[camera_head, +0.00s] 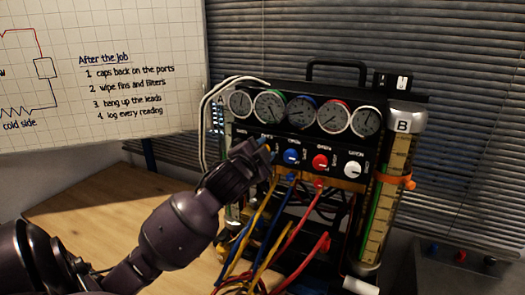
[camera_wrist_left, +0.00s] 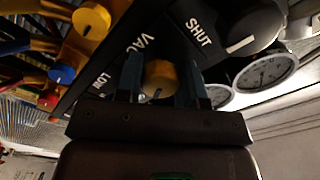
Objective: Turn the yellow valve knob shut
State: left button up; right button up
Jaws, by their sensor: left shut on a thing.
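The yellow valve knob (camera_wrist_left: 159,79) sits on the black front panel of the gauge rig (camera_head: 305,160), beside a label that reads "VAC". In the left wrist view my left gripper (camera_wrist_left: 161,84) has one finger on each side of the knob and is shut on it. In the head view my left gripper (camera_head: 262,152) reaches the left part of the knob row and mostly hides the yellow knob. A black knob (camera_wrist_left: 240,28) with a white pointer line sits beside the word "SHUT". My right gripper is in neither view.
A blue knob (camera_head: 291,157), a red knob (camera_head: 320,161) and a white knob (camera_head: 352,169) continue the row. Several gauges (camera_head: 302,113) sit above. Coloured hoses (camera_head: 293,240) hang below. A clear cylinder (camera_head: 385,205) stands at the right. The wooden table (camera_head: 100,215) is bare at left.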

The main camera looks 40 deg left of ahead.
pick_arm(q)
jog(key=m, duration=0.5)
jog(key=shift+r, duration=0.1)
jog(key=shift+m, duration=0.4)
jog(key=o, duration=0.9)
jog(key=v, duration=1)
jog(key=shift+s+d, duration=0.1)
jog(key=shift+s, duration=0.25)
